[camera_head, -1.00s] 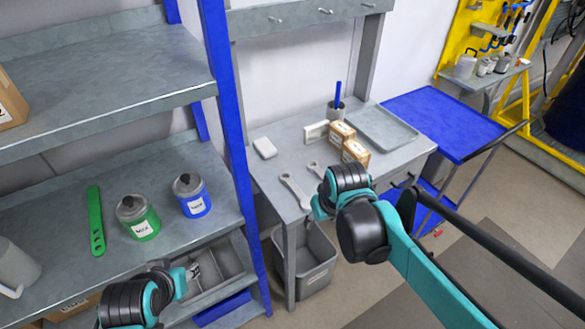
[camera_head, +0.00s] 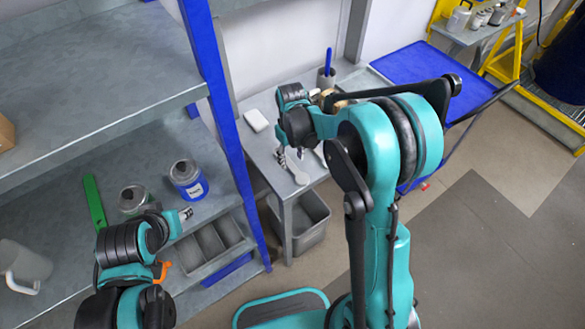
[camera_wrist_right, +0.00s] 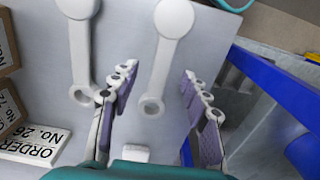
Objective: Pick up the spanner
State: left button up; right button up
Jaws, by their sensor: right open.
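Two light grey spanners lie on the grey workbench. In the right wrist view, one spanner (camera_wrist_right: 161,62) shows between the fingers of my right gripper (camera_wrist_right: 157,78), its small ring end towards the palm. The second spanner (camera_wrist_right: 80,48) lies to its left, outside the fingers, its ring end partly behind one finger. In the head view, the near end of one spanner (camera_head: 298,172) shows below my right gripper (camera_head: 281,156). My right gripper is open and empty above the bench. My left gripper (camera_head: 186,213) is by the lower shelf; its jaw state is unclear.
A small white block (camera_head: 256,121) and a grey cup (camera_head: 326,77) with a blue item stand on the bench. A label reading ORDER (camera_wrist_right: 38,142) and boxes show in the wrist view. A blue rack post (camera_head: 227,125) stands left of the bench. A grey bin (camera_head: 309,222) is below.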

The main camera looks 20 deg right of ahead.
aim_at(291, 165)
jog(key=shift+a+f+b, duration=0.1)
jog(key=shift+f+b, duration=0.2)
jog(key=shift+f, duration=1.25)
grip_shut()
jog(key=shift+r, duration=0.1)
jog(key=shift+r, duration=0.55)
notch_tip(291, 165, up, 3)
jog(key=shift+p, duration=0.75)
jog(key=s+d+r+p, duration=0.2)
jog(key=s+d+r, duration=0.4)
jog(key=s+d, duration=0.2)
jog(key=shift+d+r, duration=0.25)
jog(key=shift+r, duration=0.15)
